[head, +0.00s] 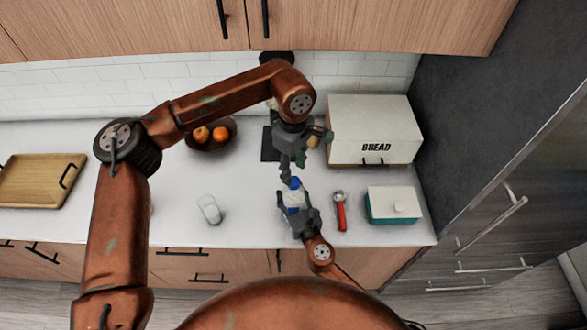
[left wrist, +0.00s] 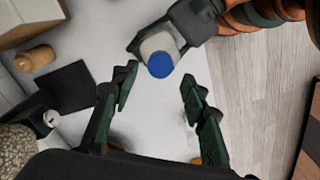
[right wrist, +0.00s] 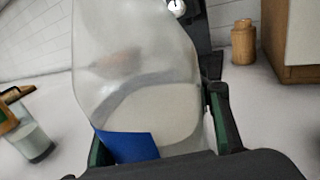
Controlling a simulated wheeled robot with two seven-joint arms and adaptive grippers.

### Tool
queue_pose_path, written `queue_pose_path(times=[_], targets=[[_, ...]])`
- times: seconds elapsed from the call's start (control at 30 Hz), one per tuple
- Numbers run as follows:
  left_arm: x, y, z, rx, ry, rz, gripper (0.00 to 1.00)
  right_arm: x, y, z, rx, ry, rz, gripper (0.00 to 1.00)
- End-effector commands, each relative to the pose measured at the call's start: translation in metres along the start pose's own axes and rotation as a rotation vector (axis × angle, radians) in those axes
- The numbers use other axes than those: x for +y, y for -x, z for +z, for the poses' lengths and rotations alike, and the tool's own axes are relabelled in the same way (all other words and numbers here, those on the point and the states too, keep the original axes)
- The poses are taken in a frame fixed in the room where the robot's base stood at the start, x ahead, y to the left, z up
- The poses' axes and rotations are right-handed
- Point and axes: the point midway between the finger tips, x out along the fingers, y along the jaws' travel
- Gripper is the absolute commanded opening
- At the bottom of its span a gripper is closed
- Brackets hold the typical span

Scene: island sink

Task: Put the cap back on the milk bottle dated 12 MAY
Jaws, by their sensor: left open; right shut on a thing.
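The milk bottle (head: 290,198) stands near the counter's front edge, its whitish body also showing in the left wrist view (left wrist: 158,44). My right gripper (head: 302,218) is shut on it. In the right wrist view the clear bottle (right wrist: 140,60) holds milk and has a blue label; no date is readable. The blue cap (head: 295,183) appears on the bottle's top; the left wrist view shows it from above (left wrist: 161,65). I cannot tell how firmly it sits. My left gripper (head: 287,172) is open just above, its fingers (left wrist: 160,84) apart and not touching the cap.
A glass (head: 208,209) stands left of the bottle. A red-handled tool (head: 341,214) and a teal-and-white butter dish (head: 393,205) are to the right. The bread box (head: 373,130) and fruit bowl (head: 212,147) stand behind. A wooden board (head: 38,181) lies far left.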

Motion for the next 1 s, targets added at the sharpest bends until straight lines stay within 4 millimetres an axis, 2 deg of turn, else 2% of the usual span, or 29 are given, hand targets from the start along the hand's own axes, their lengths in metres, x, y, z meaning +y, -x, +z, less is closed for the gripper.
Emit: queue_pose_path(times=[0.13,0.27,0.7,0.83,1.0], targets=[[0.0,0.002,0.0,0.0,0.069,0.0,0.4,0.0,0.0,-0.001,0.002,0.001,-0.001,0.0],[0.0,0.006,0.0,0.001,0.245,0.0,0.4,0.0,0.0,-0.001,0.002,0.001,-0.001,0.0],[0.0,0.028,0.0,0.001,1.093,0.0,0.4,-0.001,0.0,-0.001,0.002,0.001,-0.001,0.0],[0.0,0.032,0.0,0.001,1.257,0.0,0.4,-0.001,0.0,-0.001,0.002,0.001,-0.001,0.0],[0.0,0.034,0.0,0.001,1.361,-0.001,0.4,-0.001,0.0,-0.001,0.002,0.001,-0.001,0.0]])
